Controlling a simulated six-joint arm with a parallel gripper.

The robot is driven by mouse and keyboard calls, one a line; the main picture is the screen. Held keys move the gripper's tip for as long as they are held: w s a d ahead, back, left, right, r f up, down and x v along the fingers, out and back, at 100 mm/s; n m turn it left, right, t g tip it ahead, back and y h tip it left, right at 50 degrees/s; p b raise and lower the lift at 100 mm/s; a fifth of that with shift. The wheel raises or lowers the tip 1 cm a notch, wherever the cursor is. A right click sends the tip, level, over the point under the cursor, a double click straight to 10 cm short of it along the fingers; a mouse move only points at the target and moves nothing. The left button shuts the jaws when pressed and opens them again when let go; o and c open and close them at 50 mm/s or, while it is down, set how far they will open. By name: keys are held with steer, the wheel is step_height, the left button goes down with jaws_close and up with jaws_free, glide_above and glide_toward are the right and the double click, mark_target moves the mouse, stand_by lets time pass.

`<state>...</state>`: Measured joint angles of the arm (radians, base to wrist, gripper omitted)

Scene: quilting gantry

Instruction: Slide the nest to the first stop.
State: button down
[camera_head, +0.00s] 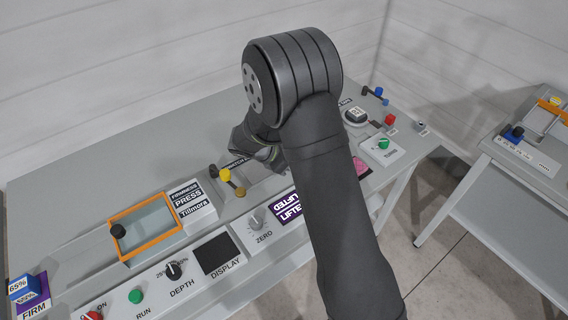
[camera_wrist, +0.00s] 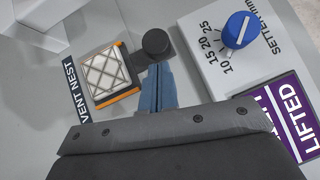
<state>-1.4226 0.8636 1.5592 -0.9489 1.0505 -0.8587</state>
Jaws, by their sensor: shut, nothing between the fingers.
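In the wrist view, the nest (camera_wrist: 108,74) is a small tray with an orange edge, holding a pale diamond-patterned piece. A "VENT NEST" label lies along its left side. A dark arm on its right carries a round black knob (camera_wrist: 157,42). My gripper (camera_wrist: 158,72) is shut and empty, its blue fingers just below the knob in the picture. I cannot tell whether they touch the knob. In the head view my arm covers the gripper's fingertips, and I cannot make out this nest there.
A blue dial (camera_wrist: 239,30) on a grey block marked 10 to 25 stands right of the knob. A purple "LIFTED" sign (camera_wrist: 294,116) lies near it. In the head view, an orange-framed tray (camera_head: 178,219) with a black knob lies left, and a yellow knob (camera_head: 224,174) is beside my arm.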

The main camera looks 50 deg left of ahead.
steer(key=shift+w, duration=0.25)
steer(key=w, duration=0.9)
steer(key=shift+w, duration=0.3)
steer(key=s, duration=0.2)
steer(key=s+a, duration=0.1)
steer(key=s, duration=0.1)
steer(key=shift+s, duration=0.25)
steer(key=v, duration=0.9)
steer(key=shift+r, duration=0.35)
steer(key=shift+s, duration=0.1)
